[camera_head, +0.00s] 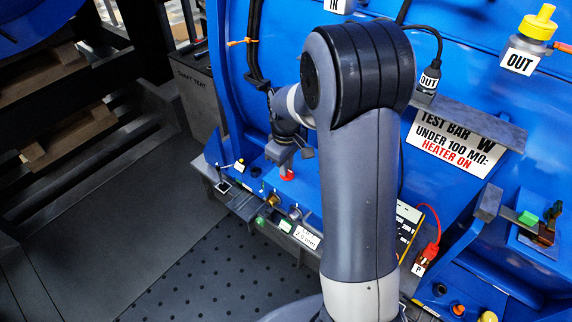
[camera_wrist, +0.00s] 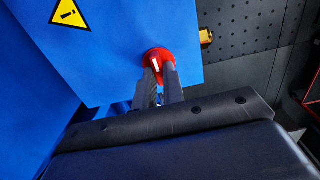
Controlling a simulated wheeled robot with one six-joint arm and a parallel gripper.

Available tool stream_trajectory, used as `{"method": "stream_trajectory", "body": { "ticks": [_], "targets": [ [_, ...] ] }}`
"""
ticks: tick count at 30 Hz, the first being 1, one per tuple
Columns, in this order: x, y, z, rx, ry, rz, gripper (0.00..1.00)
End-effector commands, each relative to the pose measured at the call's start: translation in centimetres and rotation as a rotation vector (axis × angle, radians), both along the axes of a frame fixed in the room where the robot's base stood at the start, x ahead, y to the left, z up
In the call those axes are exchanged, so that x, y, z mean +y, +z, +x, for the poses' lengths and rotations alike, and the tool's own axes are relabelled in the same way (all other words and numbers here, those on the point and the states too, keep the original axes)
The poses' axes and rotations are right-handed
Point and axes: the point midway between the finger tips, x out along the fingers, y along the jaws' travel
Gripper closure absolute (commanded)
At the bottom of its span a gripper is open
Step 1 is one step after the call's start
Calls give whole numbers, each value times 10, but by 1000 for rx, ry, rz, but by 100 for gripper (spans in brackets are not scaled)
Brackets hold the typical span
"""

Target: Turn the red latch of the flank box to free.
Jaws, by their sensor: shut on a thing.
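The red latch (camera_wrist: 158,56) is a round red knob with a white mark on a blue face of the flank box (camera_wrist: 110,45). My gripper (camera_wrist: 160,75) is shut on the latch, one dark finger on each side of it, in the wrist view. The fingers cover the lower part of the latch. In the head view the red latch (camera_head: 287,175) shows as a small red patch just below my gripper (camera_head: 288,160). My arm hides part of the blue housing there.
A yellow warning triangle (camera_wrist: 69,13) is on the blue face. A ledge with small parts and a "2.5 mm" label (camera_head: 306,237) runs below the latch. A red clip on a cable (camera_head: 429,252) is right of my arm. Dark open floor (camera_head: 110,220) lies at left.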

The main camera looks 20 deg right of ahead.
Motion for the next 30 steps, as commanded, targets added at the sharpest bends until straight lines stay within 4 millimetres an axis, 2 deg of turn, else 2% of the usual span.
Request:
{"method": "stream_trajectory", "body": {
  "ticks": [8, 9, 16, 25, 30],
  "targets": [
    [0, 0, 0, -1, 2, -1, 100],
    [0, 0, 0, -1, 2, -1, 87],
    [0, 0, 0, -1, 1, -1, 68],
    [0, 4, 1, -3, 0, 0, 68],
    [0, 28, 1, -7, 0, 0, 68]
  ]
}}
